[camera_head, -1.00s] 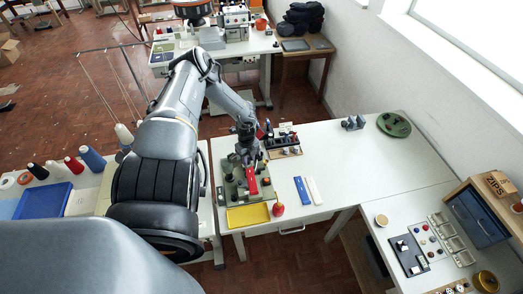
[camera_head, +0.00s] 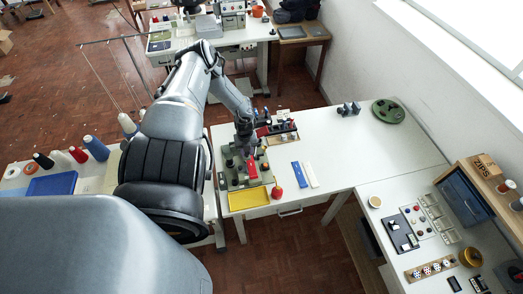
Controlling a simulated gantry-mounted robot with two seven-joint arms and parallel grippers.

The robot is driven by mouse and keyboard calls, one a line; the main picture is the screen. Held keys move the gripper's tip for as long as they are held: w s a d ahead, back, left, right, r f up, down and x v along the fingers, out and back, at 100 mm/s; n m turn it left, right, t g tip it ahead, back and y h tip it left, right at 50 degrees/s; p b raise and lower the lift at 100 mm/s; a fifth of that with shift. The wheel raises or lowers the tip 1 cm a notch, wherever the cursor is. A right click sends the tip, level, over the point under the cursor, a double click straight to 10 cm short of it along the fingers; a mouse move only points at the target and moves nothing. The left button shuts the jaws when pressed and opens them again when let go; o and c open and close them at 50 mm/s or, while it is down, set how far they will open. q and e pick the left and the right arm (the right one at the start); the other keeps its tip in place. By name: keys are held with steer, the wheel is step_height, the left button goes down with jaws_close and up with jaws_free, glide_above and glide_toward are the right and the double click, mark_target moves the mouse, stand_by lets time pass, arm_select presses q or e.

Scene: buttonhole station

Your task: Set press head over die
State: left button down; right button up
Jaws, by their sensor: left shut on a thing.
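A green press base (camera_head: 233,183) sits near the left front of the white table. My left gripper (camera_head: 245,154) comes down from behind over the back of the base. It is shut on a dark part that I take to be the press head. The gripper and wrist hide most of that part and whatever is directly below it, so the die cannot be made out. I cannot tell whether the held part touches the base. My right gripper is not in view.
A yellow tray (camera_head: 250,198) lies in front of the base, beside a red round object (camera_head: 277,192). A blue strip (camera_head: 299,174) and a white strip (camera_head: 311,174) lie to the right. A tool rack (camera_head: 281,132) stands close behind. The table's middle is clear.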

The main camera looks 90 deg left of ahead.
arm_select(q)
steer(key=c, duration=0.8)
jaws_free()
steer(key=shift+c, duration=0.2)
step_height(320, 180, up, 11)
steer(key=p, duration=0.1)
steer(key=shift+f, duration=0.1)
